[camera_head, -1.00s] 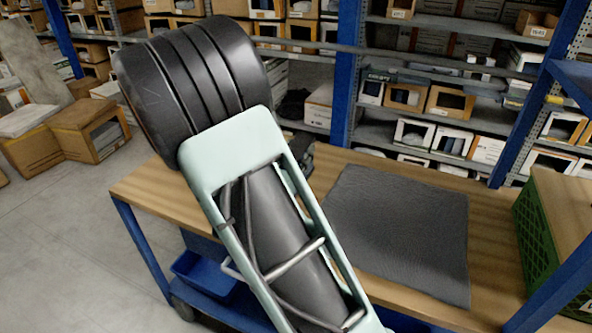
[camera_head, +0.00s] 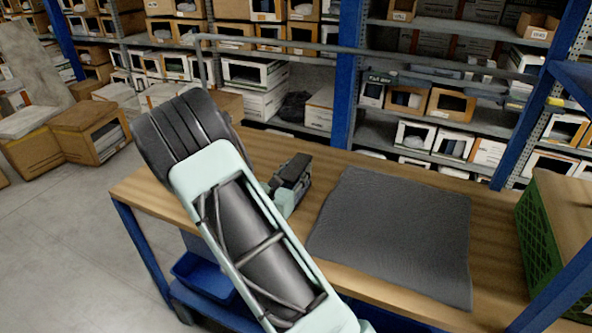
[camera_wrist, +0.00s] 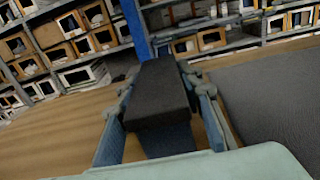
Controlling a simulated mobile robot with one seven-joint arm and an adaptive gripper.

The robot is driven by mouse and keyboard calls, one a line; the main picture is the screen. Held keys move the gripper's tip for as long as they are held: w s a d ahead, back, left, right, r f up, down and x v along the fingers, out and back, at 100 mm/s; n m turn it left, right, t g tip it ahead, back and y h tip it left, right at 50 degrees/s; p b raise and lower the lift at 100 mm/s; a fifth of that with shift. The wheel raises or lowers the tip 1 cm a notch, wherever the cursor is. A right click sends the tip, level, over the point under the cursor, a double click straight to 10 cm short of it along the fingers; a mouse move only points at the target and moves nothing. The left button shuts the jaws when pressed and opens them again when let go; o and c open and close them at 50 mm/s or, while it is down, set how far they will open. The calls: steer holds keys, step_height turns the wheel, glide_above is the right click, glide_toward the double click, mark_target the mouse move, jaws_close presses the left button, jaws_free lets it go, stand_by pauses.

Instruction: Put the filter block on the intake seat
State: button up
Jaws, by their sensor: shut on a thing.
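My gripper (camera_wrist: 163,110) is shut on the filter block (camera_wrist: 160,95), a dark block with a bluish lower part, seen between the two fingers in the wrist view. In the head view the block (camera_head: 295,169) and part of my gripper (camera_head: 285,190) show just past my arm, over the wooden bench and left of the grey mat. My arm hides part of the gripper there. I cannot tell whether the block touches the bench. I cannot make out the intake seat in either view.
The grey mat (camera_head: 395,235) lies flat on the wooden bench (camera_head: 495,225). A green crate (camera_head: 545,245) stands at the bench's right end. Shelves with boxes (camera_head: 450,140) and a blue upright (camera_head: 347,75) stand behind. A blue bin (camera_head: 205,275) is below the bench.

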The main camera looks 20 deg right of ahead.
steer(key=shift+f, duration=0.2)
steer(key=o, duration=1.4)
steer(key=shift+r, duration=0.1)
